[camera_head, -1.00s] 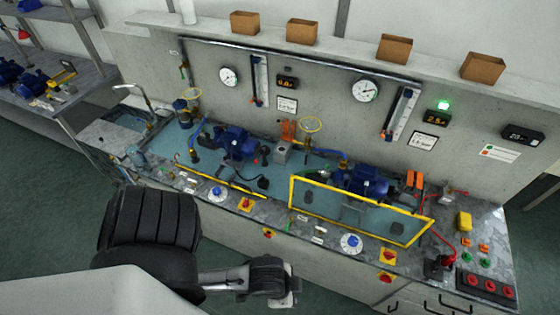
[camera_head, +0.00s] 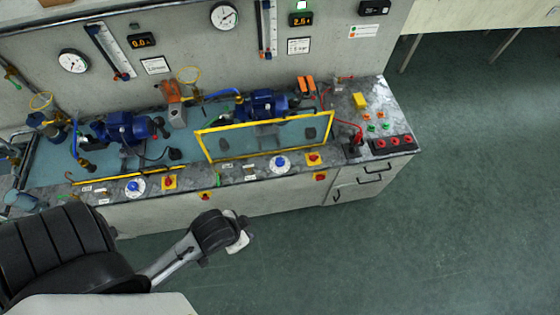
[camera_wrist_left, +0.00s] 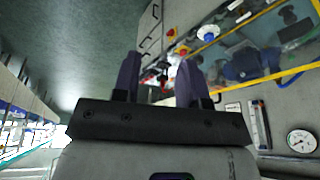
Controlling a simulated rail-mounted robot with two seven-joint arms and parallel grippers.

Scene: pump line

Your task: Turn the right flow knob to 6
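The right flow knob (camera_head: 280,163) is a blue knob on a white round dial on the bench's front strip, below the yellow-framed guard. Its number setting is too small to read. A similar left flow knob (camera_head: 134,187) sits further left. My left gripper (camera_head: 240,241) is in front of the bench, below and left of the right knob and apart from it. In the left wrist view its two dark fingers (camera_wrist_left: 160,80) stand apart with nothing between them. A blue knob on a white dial (camera_wrist_left: 209,34) shows beyond the fingers, probably the right one. My right gripper is not in view.
Red-and-yellow switches (camera_head: 314,159) sit beside the knobs, with others on the front face. The yellow guard frame (camera_head: 208,145) stands behind the right knob. A digital display (camera_head: 300,19) shows about 2.5. Open floor (camera_head: 420,240) lies in front and right.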

